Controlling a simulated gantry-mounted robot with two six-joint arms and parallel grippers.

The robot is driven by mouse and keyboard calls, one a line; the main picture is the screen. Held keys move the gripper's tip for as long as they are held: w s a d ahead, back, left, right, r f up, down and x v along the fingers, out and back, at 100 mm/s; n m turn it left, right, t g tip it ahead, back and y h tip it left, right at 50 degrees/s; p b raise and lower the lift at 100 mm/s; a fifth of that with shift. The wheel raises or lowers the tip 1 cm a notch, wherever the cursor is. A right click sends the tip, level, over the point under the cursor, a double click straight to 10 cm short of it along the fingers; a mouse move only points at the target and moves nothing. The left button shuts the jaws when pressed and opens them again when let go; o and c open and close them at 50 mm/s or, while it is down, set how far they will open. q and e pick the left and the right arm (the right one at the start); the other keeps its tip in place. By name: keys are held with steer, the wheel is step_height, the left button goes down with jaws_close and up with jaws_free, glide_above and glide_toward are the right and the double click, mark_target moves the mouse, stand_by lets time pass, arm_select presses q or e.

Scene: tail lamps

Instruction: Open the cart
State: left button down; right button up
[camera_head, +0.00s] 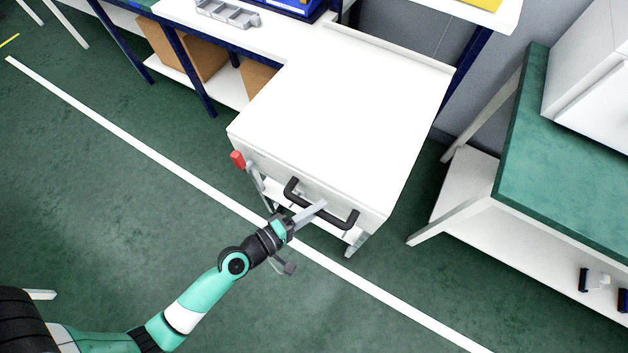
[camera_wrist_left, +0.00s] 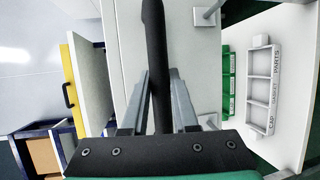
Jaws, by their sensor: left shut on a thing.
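The cart (camera_head: 345,110) is a white box-like unit with a flat top, standing in the middle of the head view. A black bar handle (camera_head: 341,222) is on its near front face. My left gripper (camera_head: 309,212) reaches the handle from the lower left. In the left wrist view the handle (camera_wrist_left: 154,40) runs between the two grey fingers (camera_wrist_left: 158,80), which are shut on it. I cannot tell from the head view whether the cart's front is open. My right gripper is not in view.
A red part (camera_head: 237,159) sits at the cart's left front corner. A white workbench (camera_head: 205,38) with a grey tray (camera_head: 228,14) is behind left. A green-topped table (camera_head: 570,170) stands at the right. Green floor with a white line (camera_head: 150,150) is clear in front.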

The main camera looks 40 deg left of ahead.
arm_select(q)
steer(key=c, duration=0.7)
jaws_free()
steer(key=b+v, duration=0.2)
steer(key=v, duration=0.9)
steer(key=shift+s+r+b, duration=0.1)
steer(key=shift+s+b, duration=0.25)
